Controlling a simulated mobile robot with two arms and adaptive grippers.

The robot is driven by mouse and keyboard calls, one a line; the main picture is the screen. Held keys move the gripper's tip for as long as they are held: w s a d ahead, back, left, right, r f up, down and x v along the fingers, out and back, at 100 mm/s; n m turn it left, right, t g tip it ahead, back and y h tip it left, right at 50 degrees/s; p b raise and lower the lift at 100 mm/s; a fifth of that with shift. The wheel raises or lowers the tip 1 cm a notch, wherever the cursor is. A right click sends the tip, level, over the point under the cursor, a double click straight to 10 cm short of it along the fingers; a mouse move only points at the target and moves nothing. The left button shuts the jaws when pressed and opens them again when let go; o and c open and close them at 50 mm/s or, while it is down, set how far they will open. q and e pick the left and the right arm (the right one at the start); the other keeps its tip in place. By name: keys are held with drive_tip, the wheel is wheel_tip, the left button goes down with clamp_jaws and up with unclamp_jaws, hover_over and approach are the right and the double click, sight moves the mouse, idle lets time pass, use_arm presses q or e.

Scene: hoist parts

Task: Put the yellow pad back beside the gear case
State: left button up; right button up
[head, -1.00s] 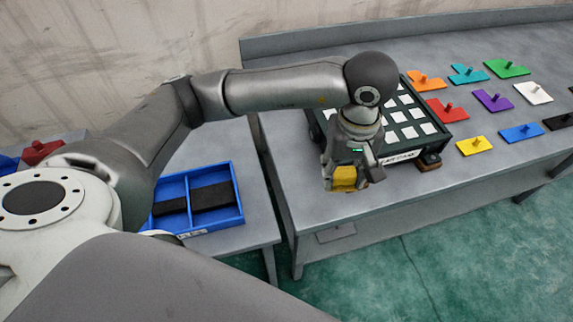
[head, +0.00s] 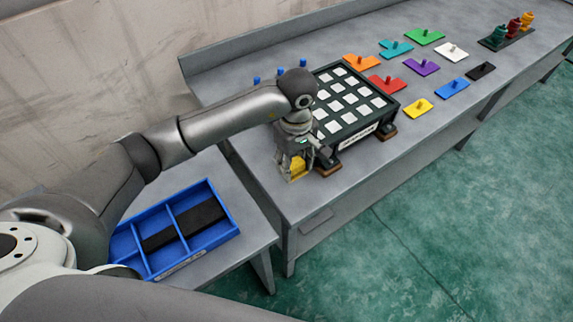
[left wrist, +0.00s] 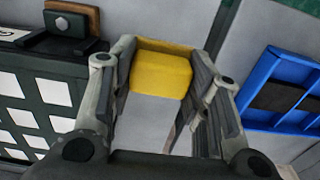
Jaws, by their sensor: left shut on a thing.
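A yellow pad (head: 298,169) is a small block held between the fingers of my left gripper (head: 296,165). In the left wrist view the pad (left wrist: 162,73) fills the gap between both fingers. My left gripper is over the left front part of the grey bench, just left of the dark case with white squares (head: 345,107). I cannot tell whether the pad touches the bench top. Nothing in view is clearly marked as the gear case; the label on the dark case is too small to read. My right gripper is not in view.
Brown pads (head: 386,131) sit under the dark case's front corners. Coloured knobbed plates, such as the orange one (head: 361,62), lie to its right. A blue divided tray (head: 152,262) with black inserts stands on the lower table at left. The bench's front edge (head: 400,174) is close.

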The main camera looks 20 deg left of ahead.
use_arm(q)
drive_tip(key=f, duration=0.1)
drive_tip(key=w+a+f, duration=0.1)
drive_tip(key=a+f, duration=0.1)
drive_tip(key=shift+w+f+p, duration=0.2)
drive_tip(key=shift+w+p, duration=0.15)
drive_tip(key=shift+w, duration=0.05)
drive_tip(key=f, duration=0.1)
drive_tip(key=f+p, duration=0.1)
drive_tip(key=f, duration=0.1)
drive_tip(key=shift+w+a+p, duration=0.15)
drive_tip(key=shift+a+p, duration=0.1)
drive_tip(key=shift+p, duration=0.15)
drive_tip(key=shift+f, duration=0.35)
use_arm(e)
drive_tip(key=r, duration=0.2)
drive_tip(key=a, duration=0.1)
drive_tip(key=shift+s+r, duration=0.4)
use_arm(q)
drive_tip(key=shift+f, duration=0.15)
drive_tip(key=o, duration=1)
drive_tip(key=shift+c, duration=0.2)
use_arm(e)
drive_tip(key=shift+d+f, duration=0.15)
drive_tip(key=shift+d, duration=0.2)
